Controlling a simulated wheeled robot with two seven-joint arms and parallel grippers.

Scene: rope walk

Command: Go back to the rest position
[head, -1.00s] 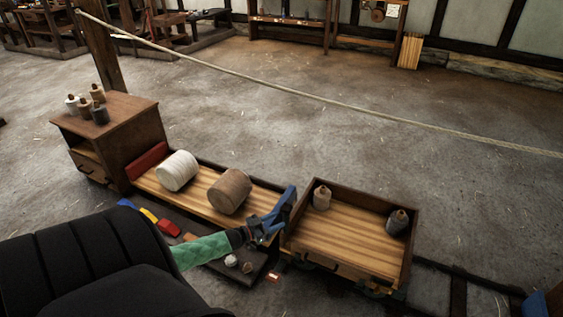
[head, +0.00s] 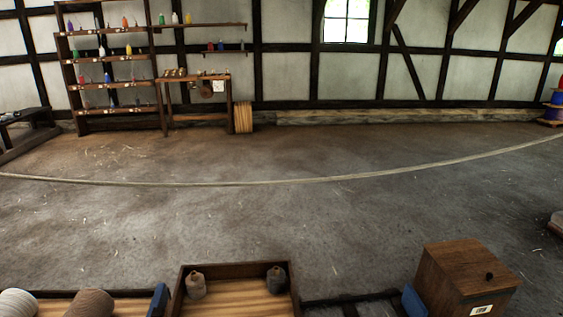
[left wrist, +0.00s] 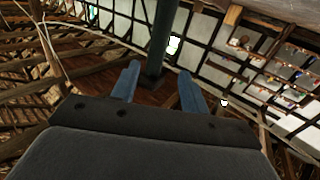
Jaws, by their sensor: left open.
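My left gripper (left wrist: 158,88) shows in the left wrist view. Its two blue fingers are apart with nothing held between them. Beyond them are roof timbers, a dark post (left wrist: 160,45) and a timbered wall, so no work object is near the fingers.
A rope (head: 300,183) spans the view. Open floor lies beyond.

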